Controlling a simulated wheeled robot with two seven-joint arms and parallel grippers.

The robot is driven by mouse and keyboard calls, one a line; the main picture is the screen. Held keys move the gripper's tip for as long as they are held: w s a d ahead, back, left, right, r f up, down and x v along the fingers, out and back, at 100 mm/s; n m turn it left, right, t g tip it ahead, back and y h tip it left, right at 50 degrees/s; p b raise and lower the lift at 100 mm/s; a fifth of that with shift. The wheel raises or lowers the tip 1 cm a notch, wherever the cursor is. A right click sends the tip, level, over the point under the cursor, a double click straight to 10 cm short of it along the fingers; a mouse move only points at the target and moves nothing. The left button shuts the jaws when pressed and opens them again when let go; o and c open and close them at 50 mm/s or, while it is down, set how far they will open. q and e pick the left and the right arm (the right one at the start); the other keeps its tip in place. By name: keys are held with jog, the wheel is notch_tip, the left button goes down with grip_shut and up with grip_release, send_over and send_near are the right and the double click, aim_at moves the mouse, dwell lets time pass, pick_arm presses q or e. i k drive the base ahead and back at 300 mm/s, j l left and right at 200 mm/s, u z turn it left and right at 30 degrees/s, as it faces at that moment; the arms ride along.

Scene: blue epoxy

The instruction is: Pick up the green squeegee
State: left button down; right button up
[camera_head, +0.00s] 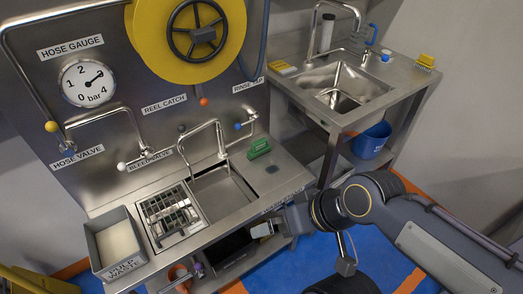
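The green squeegee (259,148) lies at the back of the steel counter, to the right of the sink basin and near the foot of the back panel. It is small in the view and nothing covers it. My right arm comes in from the right. Its gripper (262,229) is at the counter's front edge, apart from the squeegee and nearer to me. The fingers are small and partly merge with the dark background, so I cannot tell how far apart they are. My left gripper is not in view.
A bent faucet (218,132) rises behind the basin. A wire rack (170,212) and grey waste bin (116,243) are left. A second sink (340,88) stands behind right, with a blue bucket (371,141) below.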

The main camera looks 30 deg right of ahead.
aim_at(260, 147)
jog(key=i+l+u, duration=0.25)
jog(key=l, duration=0.15)
jog(key=l+u, duration=0.25)
jog(key=l, duration=0.15)
jog(key=i+l+u, duration=0.2)
jog(key=l, duration=0.25)
jog(key=k, duration=0.1)
